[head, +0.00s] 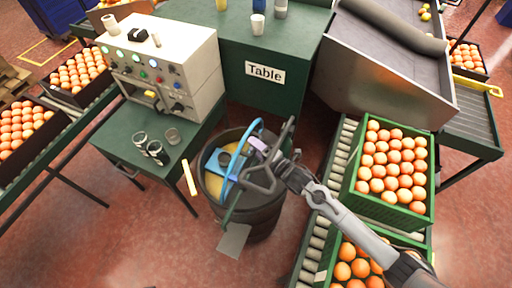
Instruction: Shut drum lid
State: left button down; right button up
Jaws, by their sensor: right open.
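The dark drum (262,217) stands on the floor in the middle of the head view. Its mouth is at least partly uncovered, with blue and yellow things showing inside. My right arm comes in from the lower right. My right gripper (262,172) is open over the right side of the drum mouth, beside this shape; I cannot tell whether they touch. A small lilac piece shows at the gripper. My left gripper is out of view.
A green bench with a control box (165,60) and several cups stands left of the drum. A green table (265,98) is behind it. A grey flat piece (234,241) is in front of the drum.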

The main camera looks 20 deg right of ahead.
grip_shut()
dwell(0.3)
